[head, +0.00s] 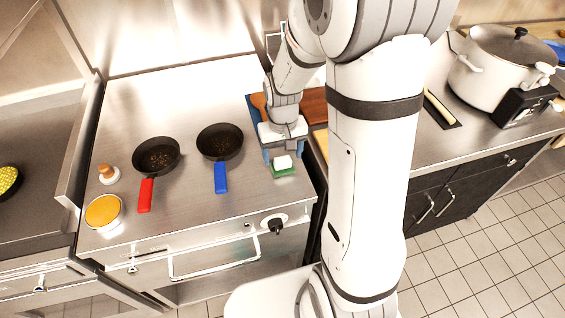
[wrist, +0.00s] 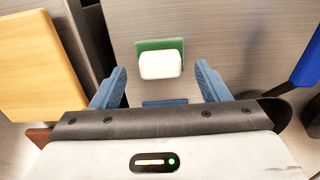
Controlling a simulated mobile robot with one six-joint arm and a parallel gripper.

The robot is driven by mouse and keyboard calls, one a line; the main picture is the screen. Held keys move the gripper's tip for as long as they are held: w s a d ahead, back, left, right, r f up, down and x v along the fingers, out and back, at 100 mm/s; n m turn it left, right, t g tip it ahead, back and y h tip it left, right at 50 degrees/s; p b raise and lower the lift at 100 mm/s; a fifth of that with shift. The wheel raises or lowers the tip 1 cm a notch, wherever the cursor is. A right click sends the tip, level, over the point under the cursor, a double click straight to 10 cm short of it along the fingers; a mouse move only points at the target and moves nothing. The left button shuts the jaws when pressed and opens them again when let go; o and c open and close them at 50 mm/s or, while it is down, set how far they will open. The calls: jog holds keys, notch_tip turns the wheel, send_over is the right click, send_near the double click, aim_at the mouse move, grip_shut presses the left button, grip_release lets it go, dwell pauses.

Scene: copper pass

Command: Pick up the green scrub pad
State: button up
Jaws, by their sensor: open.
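The green scrub pad (head: 285,173) lies flat on the steel top near its front right corner. It has a white block (head: 283,162) on its upper side. In the wrist view the green pad (wrist: 147,46) shows around the white block (wrist: 160,65), ahead of my blue fingertips. My gripper (head: 281,158) is over the pad, pointing down, with fingers apart and nothing between them. In the wrist view my gripper (wrist: 160,80) has one finger to each side of the block's line, and I see no contact.
A pan with a blue handle (head: 221,178) stands left of my gripper, and a red-handled pan (head: 146,194) further left. An orange-filled bowl (head: 103,212) is at the front left. A wooden board (wrist: 38,65) lies left in the wrist view. A large pot (head: 497,75) stands far right.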

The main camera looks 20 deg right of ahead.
aim_at(283, 159)
jog(key=shift+f, duration=1.15)
jog(key=shift+c, duration=0.6)
jog(key=c, duration=1)
notch_tip(283, 159, up, 10)
jog(key=shift+r+b, duration=0.1)
jog(key=shift+b, duration=0.35)
